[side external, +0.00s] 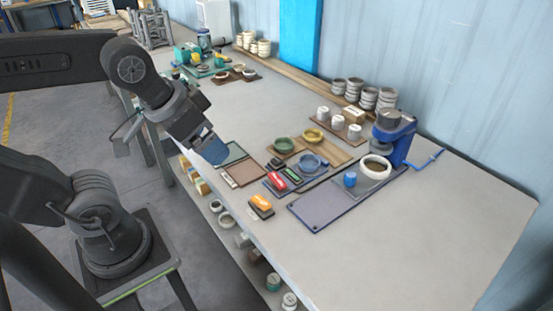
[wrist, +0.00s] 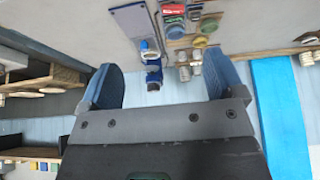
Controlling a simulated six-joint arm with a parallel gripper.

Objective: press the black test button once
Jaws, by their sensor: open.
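My gripper (side external: 209,149) hangs over the front edge of the bench, left of the small coloured controls in the side view. In the wrist view its two blue fingers (wrist: 163,82) stand wide apart with nothing between them. The red block also shows at the top of the wrist view (wrist: 173,10). A small dark piece (side external: 275,163) lies behind them. I cannot tell which part is the black test button.
A blue press-like stand (side external: 398,140) with a side handle rises at the right, with a white ring (side external: 375,167) and a grey-blue plate (side external: 308,209) in front. Green (side external: 284,144) and blue (side external: 312,162) dishes stand mid-bench. Stacked cups line the wall. The right front of the bench is clear.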

